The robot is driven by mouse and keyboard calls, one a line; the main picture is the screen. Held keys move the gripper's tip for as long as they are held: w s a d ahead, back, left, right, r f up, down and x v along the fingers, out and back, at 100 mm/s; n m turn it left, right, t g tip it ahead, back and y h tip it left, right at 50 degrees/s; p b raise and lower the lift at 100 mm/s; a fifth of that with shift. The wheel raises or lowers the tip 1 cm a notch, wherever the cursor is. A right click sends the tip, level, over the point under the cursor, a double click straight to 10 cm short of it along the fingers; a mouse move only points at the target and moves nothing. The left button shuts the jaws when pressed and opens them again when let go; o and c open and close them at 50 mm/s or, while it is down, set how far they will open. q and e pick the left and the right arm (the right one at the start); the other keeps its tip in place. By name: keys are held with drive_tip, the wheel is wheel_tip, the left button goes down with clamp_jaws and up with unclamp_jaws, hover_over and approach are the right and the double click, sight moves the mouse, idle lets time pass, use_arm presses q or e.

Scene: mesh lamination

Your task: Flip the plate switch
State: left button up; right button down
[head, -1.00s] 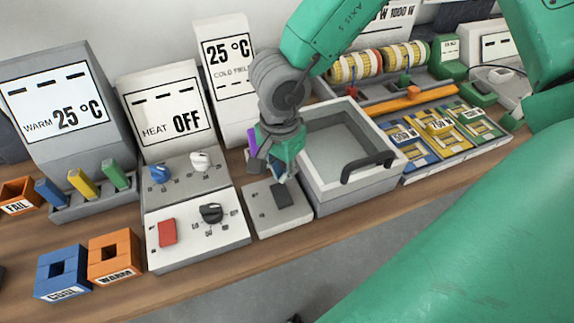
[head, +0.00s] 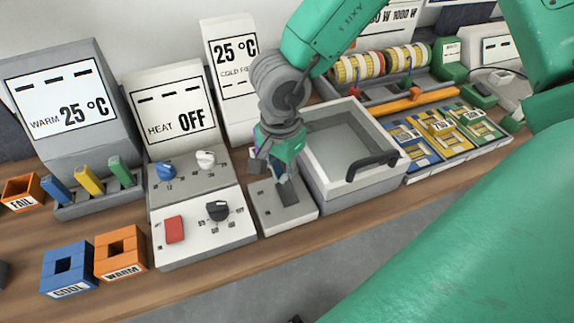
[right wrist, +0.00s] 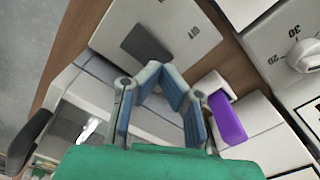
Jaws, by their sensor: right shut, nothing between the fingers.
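The plate switch is a dark grey rocker (head: 288,193) on a small pale box (head: 268,208), left of the grey-lidded unit. My right gripper (head: 281,172) comes from above and hangs right over the back end of the rocker. Its fingers are shut and empty; I cannot tell whether they touch the rocker. In the right wrist view the rocker (right wrist: 147,44) shows whole on its box (right wrist: 188,32), beyond the gripper (right wrist: 160,74), with partly readable lettering beside it. My left gripper is not in view.
A lidded unit with a dark handle (head: 372,165) stands close right of the switch. A panel with a red button (head: 174,229) and black knob (head: 217,210) stands left. A purple part (right wrist: 228,118) is beside the gripper. Blue (head: 68,269) and orange (head: 120,252) blocks lie front left.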

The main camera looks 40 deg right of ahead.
sight(286, 184)
drive_tip(key=shift+a, duration=0.3)
drive_tip(key=shift+d+f, duration=0.1)
drive_tip(key=shift+d, duration=0.6)
drive_tip(key=shift+d+f, duration=0.2)
drive_tip(key=shift+d, duration=0.2)
drive_tip(key=shift+a+f, duration=0.1)
drive_tip(key=shift+a, duration=0.45)
drive_tip(key=shift+a+f, duration=0.1)
drive_tip(key=shift+a, duration=0.3)
drive_tip(key=shift+d+f+b, duration=0.3)
drive_tip(key=shift+d+f, duration=0.2)
drive_tip(key=shift+d, duration=0.3)
drive_tip(key=shift+a+f, duration=0.15)
drive_tip(key=shift+a, duration=0.5)
drive_tip(key=shift+d+f, duration=0.35)
drive_tip(key=shift+d, duration=0.15)
drive_tip(key=r+p, duration=0.3)
drive_tip(key=shift+a, duration=0.4)
drive_tip(key=r+p, duration=0.2)
drive_tip(key=p, duration=0.1)
drive_tip(key=shift+d+r+p, duration=0.15)
drive_tip(key=shift+d+p, duration=0.15)
wheel_tip(286, 184, up, 2)
drive_tip(key=shift+a+p, duration=0.15)
drive_tip(key=shift+p, duration=1.1)
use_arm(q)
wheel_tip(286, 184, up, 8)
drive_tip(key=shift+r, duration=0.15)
